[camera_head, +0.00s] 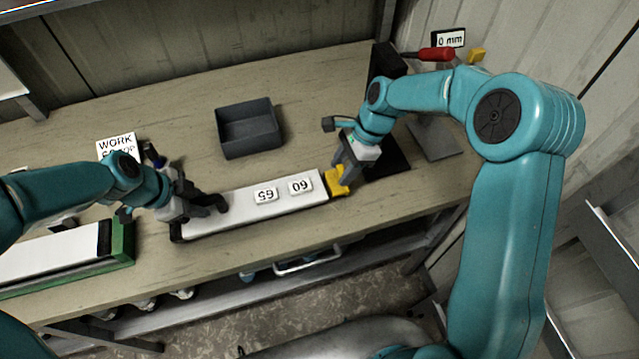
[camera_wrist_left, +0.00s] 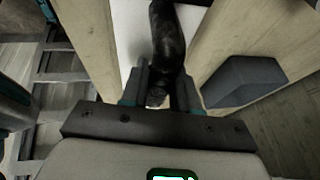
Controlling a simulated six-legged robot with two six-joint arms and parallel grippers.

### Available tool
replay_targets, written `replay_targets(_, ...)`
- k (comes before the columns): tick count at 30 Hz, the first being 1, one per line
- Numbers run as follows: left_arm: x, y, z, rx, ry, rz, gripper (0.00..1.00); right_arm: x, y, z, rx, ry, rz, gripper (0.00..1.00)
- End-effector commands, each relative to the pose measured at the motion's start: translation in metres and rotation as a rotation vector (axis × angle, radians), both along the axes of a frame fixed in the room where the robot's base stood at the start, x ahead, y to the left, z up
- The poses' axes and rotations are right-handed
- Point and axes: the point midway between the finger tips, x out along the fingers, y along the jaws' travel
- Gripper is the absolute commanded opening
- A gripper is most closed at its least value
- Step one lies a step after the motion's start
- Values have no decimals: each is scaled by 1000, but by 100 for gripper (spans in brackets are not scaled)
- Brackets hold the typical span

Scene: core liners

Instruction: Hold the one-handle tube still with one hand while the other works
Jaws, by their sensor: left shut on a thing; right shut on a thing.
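The white tube (camera_head: 240,208) lies along the bench in the head view, with labels reading 65 and 60. It has a dark cap at its left end and a yellow piece (camera_head: 338,182) at its right end. My left gripper (camera_head: 212,203) is shut on a black handle (camera_wrist_left: 168,40) at the tube's left part, which also shows between the fingers in the left wrist view. My right gripper (camera_head: 345,172) is shut on the yellow piece at the right end. Its fingers hide part of that piece.
An empty dark tray (camera_head: 249,138) stands behind the tube. A white tube in a green-ended holder (camera_head: 122,243) lies at the front left. A red-handled tool (camera_head: 437,54) and a grey stand (camera_head: 432,138) are at the right. The bench's front edge is close to the tube.

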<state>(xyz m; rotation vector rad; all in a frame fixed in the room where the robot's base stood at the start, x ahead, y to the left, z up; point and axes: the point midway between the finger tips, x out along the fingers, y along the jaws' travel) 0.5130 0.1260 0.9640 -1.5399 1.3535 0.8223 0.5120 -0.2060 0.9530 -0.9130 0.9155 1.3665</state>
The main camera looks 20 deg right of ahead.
Motion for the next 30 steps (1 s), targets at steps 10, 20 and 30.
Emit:
replay_targets(10,-1,1,-2,1,3,0,0,0,-1,0,0,0,0,3)
replay_targets(20,-1,0,-2,1,3,0,0,0,-1,12,0,-1,1,3)
replay_targets(30,-1,0,-2,1,3,0,0,1,-1,30,0,-2,0,3)
